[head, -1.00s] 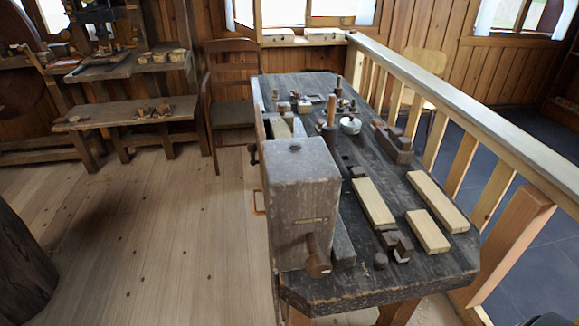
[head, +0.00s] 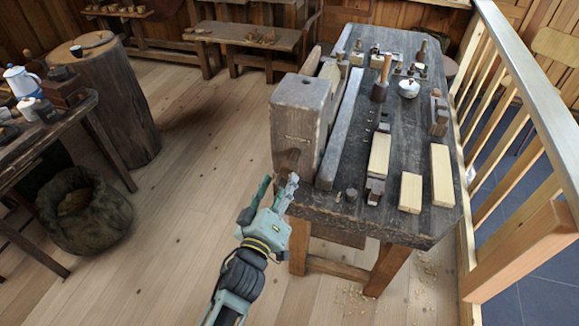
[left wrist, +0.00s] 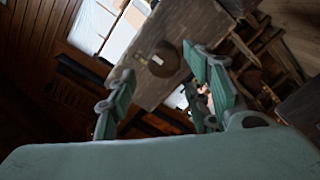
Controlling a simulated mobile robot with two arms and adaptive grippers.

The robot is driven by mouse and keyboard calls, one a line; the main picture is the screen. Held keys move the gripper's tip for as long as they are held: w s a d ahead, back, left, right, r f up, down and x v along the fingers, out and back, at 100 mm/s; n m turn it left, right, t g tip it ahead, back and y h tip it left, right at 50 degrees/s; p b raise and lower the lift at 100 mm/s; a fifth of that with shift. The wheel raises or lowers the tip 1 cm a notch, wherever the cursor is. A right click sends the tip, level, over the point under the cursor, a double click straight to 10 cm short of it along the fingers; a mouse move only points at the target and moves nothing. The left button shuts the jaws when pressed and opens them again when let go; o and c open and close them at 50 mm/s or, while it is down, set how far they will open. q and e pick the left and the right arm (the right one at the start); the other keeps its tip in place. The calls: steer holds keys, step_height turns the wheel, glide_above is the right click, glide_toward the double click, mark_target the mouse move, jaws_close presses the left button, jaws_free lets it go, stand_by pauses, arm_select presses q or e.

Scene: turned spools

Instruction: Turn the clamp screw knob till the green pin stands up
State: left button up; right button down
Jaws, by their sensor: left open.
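The clamp screw knob is a dark brown, round piece on the front face of a big grey wooden block (head: 302,105) at the bench's near left corner. In the left wrist view the knob (left wrist: 164,60) shows ahead of and between my fingers, with a small pale mark on it. In the head view it is dim and small (head: 290,160). My left gripper (head: 279,187) is open and empty, just below and in front of the knob, seemingly apart from it. I cannot make out a green pin. My right gripper is not in view.
A side table (head: 60,115), a stump (head: 110,100) and a sack (head: 85,215) stand left. The floor between is clear.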

mark_target(289, 173)
arm_select(q)
steer(key=x, duration=0.4)
steer(key=shift+w+d, duration=0.1)
steer(key=shift+w, duration=0.15)
steer(key=shift+w+d, duration=0.2)
steer(key=shift+w, duration=0.15)
steer(key=shift+w+d, duration=0.1)
steer(key=shift+w, duration=0.3)
steer(key=shift+f, duration=0.1)
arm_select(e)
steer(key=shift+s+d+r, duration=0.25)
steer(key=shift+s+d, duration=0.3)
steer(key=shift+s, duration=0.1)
arm_select(q)
steer(key=shift+c, duration=0.4)
steer(key=c, duration=1)
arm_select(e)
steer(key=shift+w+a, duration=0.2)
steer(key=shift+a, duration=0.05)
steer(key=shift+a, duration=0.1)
